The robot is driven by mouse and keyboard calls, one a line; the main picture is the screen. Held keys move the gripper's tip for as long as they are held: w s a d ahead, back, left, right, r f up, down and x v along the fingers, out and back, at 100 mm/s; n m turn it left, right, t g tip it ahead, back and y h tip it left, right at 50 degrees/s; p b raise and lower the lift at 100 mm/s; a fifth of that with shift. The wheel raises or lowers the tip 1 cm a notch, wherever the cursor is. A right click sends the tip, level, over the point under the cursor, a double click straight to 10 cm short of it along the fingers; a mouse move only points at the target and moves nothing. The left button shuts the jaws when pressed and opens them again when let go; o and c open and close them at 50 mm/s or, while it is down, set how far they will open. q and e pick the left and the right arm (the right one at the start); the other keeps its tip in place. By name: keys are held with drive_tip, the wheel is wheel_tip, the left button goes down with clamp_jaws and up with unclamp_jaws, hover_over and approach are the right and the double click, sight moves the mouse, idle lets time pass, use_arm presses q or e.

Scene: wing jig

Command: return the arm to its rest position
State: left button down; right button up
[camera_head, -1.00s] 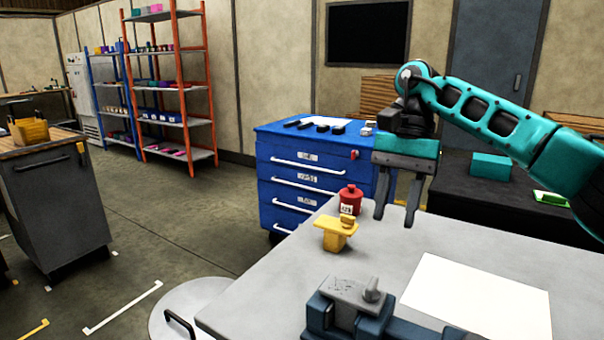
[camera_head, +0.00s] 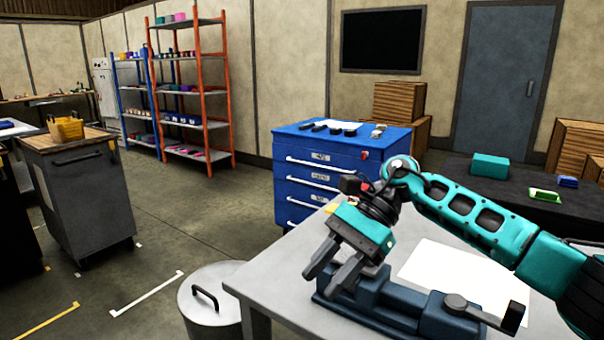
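My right arm comes in from the right side of the head view. Its teal gripper (camera_head: 322,284) points down and to the left, with its two grey fingers apart and nothing between them. The gripper is above the left end of a dark blue vise (camera_head: 385,300) on the grey table (camera_head: 262,285). I cannot tell whether the fingertips touch the vise. My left gripper is not in view.
A white sheet (camera_head: 462,277) lies on the table behind the vise. A yellow piece (camera_head: 331,207) is mostly hidden behind the gripper. A blue drawer cabinet (camera_head: 300,183) stands behind the table. A lidded grey bin (camera_head: 213,300) is at its left.

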drive_tip(key=s+a+m+t+y+p, duration=0.1)
drive_tip(key=s+a+m+y, duration=0.3)
drive_tip(key=a+m+y, duration=0.55)
drive_tip(key=d+f+n+t+h+p, duration=0.1)
drive_tip(key=d+f+n+t+h, duration=0.5)
drive_tip(key=n+t, duration=0.75)
drive_tip(key=d+f+n+t+h+p, duration=0.25)
drive_tip(key=d+f+n+t, duration=0.5)
drive_tip(key=n, duration=1.15)
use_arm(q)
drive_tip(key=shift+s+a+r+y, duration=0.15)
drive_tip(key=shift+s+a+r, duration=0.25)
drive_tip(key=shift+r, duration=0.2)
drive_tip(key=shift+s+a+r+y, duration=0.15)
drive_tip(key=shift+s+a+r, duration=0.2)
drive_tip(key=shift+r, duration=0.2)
use_arm(e)
drive_tip(key=s+d+f+m+g+h, duration=0.5)
drive_tip(key=s+d+f+m+h, duration=0.2)
drive_tip(key=s, duration=0.7)
wheel_tip(320, 180, down, 6)
drive_tip(key=d+m, duration=0.2)
drive_tip(key=m, duration=0.2)
drive_tip(key=shift+d+r+g, duration=0.15)
drive_tip(key=shift+d+g, duration=0.25)
